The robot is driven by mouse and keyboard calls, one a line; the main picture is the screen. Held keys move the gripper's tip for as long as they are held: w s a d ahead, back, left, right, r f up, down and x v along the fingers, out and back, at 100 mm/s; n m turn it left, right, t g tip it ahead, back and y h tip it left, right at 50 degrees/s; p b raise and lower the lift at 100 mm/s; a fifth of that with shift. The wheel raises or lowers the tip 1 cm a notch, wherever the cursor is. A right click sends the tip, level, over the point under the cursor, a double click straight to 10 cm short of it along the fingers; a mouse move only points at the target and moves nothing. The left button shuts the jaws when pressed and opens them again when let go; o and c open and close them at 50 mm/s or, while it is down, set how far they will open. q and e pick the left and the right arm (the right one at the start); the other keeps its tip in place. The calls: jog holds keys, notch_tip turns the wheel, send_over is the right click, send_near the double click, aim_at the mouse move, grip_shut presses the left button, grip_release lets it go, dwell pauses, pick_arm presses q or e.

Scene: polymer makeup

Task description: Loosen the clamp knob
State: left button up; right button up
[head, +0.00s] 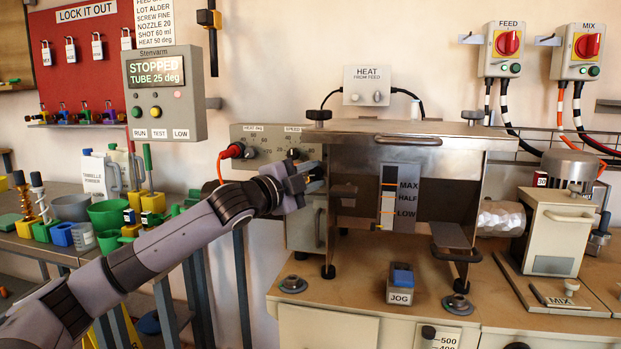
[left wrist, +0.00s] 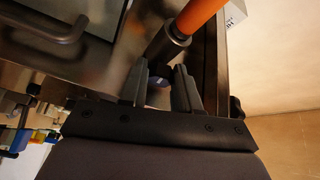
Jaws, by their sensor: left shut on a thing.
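My left gripper (head: 314,176) reaches in from the left, at the left side of the steel machine housing (head: 430,128), just below the dial panel. In the left wrist view the fingers (left wrist: 160,88) are shut on a small dark knob (left wrist: 157,82), mostly hidden between them; it appears to be the clamp knob. A dark fitting (left wrist: 168,45) with an orange tube (left wrist: 199,12) lies just beyond the fingertips. My right gripper is not in view.
A dial panel (head: 265,142) is close behind the gripper. A JOG button box (head: 400,284) stands on the bench in front. A stopped controller (head: 165,95) hangs at the left, above a bench with green cups (head: 108,213).

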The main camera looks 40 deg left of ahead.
pick_arm(q)
jog(key=o, duration=0.8)
jog(key=shift+c, duration=0.2)
jog(key=shift+s+f, duration=0.1)
jog(key=shift+s, duration=0.05)
